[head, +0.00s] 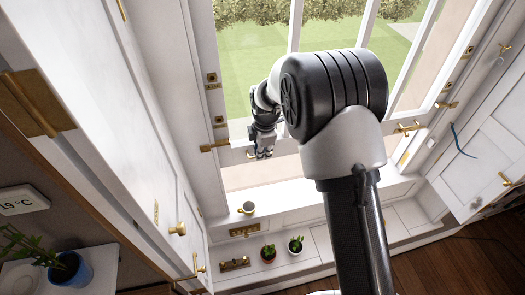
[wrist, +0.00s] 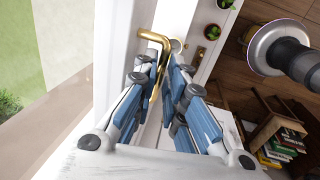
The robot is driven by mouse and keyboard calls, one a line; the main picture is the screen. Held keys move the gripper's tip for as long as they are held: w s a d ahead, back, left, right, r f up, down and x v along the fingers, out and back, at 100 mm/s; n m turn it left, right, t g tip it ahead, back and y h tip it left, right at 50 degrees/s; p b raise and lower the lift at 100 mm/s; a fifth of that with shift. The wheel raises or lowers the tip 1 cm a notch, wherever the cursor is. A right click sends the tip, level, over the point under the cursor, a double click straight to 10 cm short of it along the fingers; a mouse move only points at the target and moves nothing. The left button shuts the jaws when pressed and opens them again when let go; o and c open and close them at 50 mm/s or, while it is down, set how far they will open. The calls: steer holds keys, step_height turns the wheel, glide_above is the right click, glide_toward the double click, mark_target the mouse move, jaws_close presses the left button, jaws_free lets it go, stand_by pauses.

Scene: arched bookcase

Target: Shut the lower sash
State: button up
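The lower sash (head: 236,157) is a white window frame. Its bottom rail stands above the sill, with an open strip showing pale ground beneath. A brass handle (head: 250,155) sits on this rail, partly hidden by my gripper (head: 264,154). In the wrist view my gripper (wrist: 164,72) has its blue-padded fingers apart. A bent brass handle (wrist: 154,37) reaches between the fingertips, close to the left finger. I cannot tell whether it touches. White frame wood lies close under the fingers.
A white mug (head: 248,208) stands on the sill (head: 285,195). Two potted plants (head: 268,253) (head: 295,244) and a brass piece (head: 235,264) are on the ledge below. White doors flank the window. A blue pot (head: 68,270) is at lower left. Books (wrist: 282,140) show at right in the wrist view.

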jaws_close()
steer(key=shift+c, duration=0.8)
jaws_free()
steer(key=o, duration=0.6)
steer(key=shift+o, duration=0.2)
steer(key=shift+r, duration=0.1)
step_height(320, 180, up, 12)
steer(key=s, duration=0.2)
steer(key=shift+d+f, duration=0.2)
steer(key=shift+d, duration=0.15)
steer(key=shift+s, duration=0.1)
